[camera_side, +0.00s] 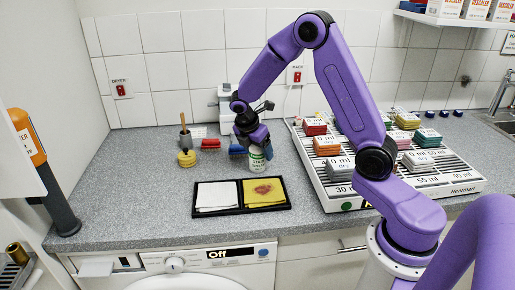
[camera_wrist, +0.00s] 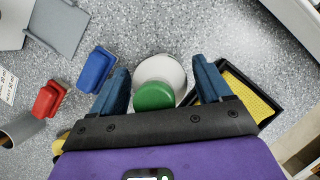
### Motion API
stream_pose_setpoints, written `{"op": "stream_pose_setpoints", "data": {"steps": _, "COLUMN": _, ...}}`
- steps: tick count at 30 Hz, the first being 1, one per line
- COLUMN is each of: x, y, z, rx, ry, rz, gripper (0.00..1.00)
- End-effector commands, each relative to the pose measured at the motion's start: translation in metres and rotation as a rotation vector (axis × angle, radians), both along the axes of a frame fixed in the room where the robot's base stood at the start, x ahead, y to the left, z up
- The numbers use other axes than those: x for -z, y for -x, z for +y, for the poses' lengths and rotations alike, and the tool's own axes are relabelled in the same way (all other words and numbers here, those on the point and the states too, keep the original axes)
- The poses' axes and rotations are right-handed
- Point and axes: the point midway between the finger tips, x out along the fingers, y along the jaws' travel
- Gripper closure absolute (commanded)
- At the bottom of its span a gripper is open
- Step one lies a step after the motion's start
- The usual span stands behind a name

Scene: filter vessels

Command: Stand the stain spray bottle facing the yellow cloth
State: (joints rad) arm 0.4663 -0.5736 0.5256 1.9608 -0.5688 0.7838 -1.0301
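The stain spray bottle (camera_side: 258,161) is white with green lettering and stands upright on the grey counter, just behind the black tray. Some of its printed side shows towards the side camera. In the wrist view its green cap (camera_wrist: 155,96) and white body (camera_wrist: 163,70) lie between the fingers. My gripper (camera_wrist: 162,82) is around the bottle from above, with a thin gap seeming to show at each finger; it also shows in the side view (camera_side: 257,142), hiding the bottle's top. The yellow cloth (camera_side: 259,197), with a brown stain, lies in the tray's right half, in front of the bottle.
The black tray (camera_side: 241,211) also holds a white cloth (camera_side: 215,196) on its left. A slotted rack (camera_side: 335,190) with several sponge stacks stands right.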

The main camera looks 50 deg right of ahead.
Motion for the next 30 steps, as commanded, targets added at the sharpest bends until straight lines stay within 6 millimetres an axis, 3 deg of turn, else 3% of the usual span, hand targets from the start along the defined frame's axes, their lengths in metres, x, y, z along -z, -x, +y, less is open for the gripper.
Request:
{"op": "stream_pose_setpoints", "data": {"steps": 9, "x": -0.001, "y": 0.0, "z": 0.0, "rx": 0.0, "ry": 0.0, "rz": 0.0, "gripper": 0.18}}
{"op": "stream_pose_setpoints", "data": {"steps": 14, "x": -0.013, "y": -0.001, "z": 0.004, "rx": -0.002, "ry": 0.0, "rz": -0.004, "gripper": 0.18}}
{"op": "stream_pose_setpoints", "data": {"steps": 30, "x": -0.101, "y": -0.001, "z": 0.041, "rx": 0.0, "ry": 0.0, "rz": -0.003, "gripper": 0.18}}
